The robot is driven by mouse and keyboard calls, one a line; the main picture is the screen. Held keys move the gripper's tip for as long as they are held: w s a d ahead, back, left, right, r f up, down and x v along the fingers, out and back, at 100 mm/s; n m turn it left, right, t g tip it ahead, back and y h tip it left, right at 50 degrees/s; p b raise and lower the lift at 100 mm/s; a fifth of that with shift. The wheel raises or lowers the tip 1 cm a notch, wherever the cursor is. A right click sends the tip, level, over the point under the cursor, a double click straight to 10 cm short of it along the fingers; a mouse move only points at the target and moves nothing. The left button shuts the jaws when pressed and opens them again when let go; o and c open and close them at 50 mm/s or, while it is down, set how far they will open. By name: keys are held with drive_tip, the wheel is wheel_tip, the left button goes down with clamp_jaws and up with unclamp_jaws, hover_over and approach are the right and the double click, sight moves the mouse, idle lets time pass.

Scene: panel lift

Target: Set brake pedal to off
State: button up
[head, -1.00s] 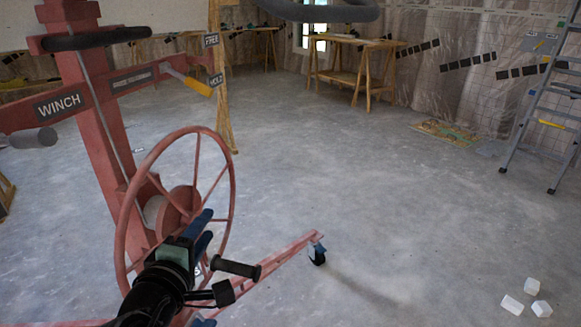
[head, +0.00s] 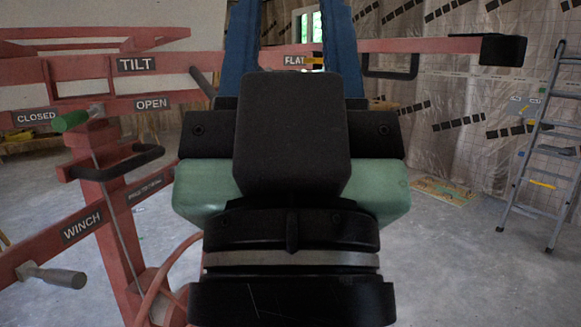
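The brake pedal is not to be made out in the head view; the low part of the red panel lift (head: 100,240) is cut off by the frame or hidden by my arm. My gripper (head: 289,25) is large in the centre, close to the camera and pointing up. Its two blue fingers stand apart with nothing seen between them, so it is open; their tips run past the top edge. The lift's red mast and arms show to the left. Signs read WINCH (head: 82,226), TILT (head: 137,64), OPEN (head: 151,103), CLOSED (head: 35,118) and FLAT.
A green-ended handle (head: 70,121) and a grey crank handle (head: 60,277) stick out of the lift. A red bar (head: 430,46) with a black end crosses the upper right. A stepladder (head: 540,150) stands at the right. Concrete floor (head: 455,270) is clear at lower right.

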wheel_tip(320, 180, up, 20)
drive_tip(key=p, duration=1.8)
